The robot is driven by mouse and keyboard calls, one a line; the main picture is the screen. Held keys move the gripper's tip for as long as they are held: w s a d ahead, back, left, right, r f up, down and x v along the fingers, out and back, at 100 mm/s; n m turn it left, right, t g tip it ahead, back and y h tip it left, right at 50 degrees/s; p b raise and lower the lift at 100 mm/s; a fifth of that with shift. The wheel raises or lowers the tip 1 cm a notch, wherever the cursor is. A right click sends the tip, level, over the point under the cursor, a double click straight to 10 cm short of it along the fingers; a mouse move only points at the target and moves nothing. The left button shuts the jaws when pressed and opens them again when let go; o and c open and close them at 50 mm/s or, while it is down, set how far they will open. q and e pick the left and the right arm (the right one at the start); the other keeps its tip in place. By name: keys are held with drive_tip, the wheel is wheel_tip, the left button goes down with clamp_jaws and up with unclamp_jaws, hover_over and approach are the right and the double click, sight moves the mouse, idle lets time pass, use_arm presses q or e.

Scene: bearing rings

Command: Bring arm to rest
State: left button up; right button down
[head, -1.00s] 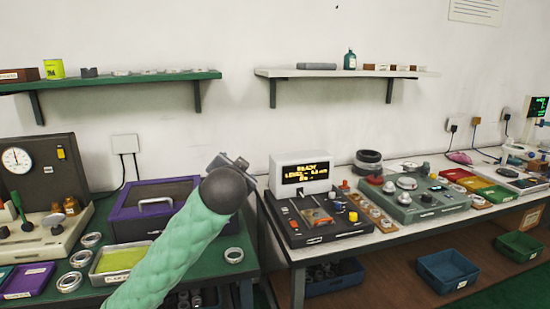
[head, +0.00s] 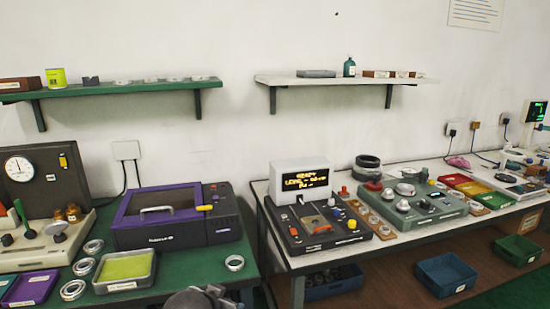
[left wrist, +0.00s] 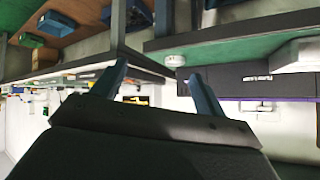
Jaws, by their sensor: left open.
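My left gripper shows in the left wrist view (left wrist: 157,84) with its two blue-grey fingers spread apart and nothing between them. In the head view only a dark grey part of my left arm's end shows at the bottom edge, in front of the green table (head: 190,268); its fingers cannot be made out there. My right gripper is not in view.
A purple-and-black machine (head: 165,238), a yellow-green tray (head: 125,286) and several metal rings, one (head: 235,262) near the right edge, are on the green table. A display unit (head: 302,184) stands on the neighbouring bench. A gap separates the two tables.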

use_arm(q)
drive_tip(key=s+f+n+g+p, duration=0.1)
drive_tip(key=s+f+g, duration=0.2)
drive_tip(key=s+f, duration=0.8)
drive_tip(key=s+a+f+n+g+p, duration=0.1)
drive_tip(key=s+f+g, duration=0.3)
drive_tip(key=s+f, duration=0.7)
drive_tip(key=s+p, duration=0.1)
drive_tip(key=s, duration=0.6)
drive_tip(key=shift+s+f, duration=0.15)
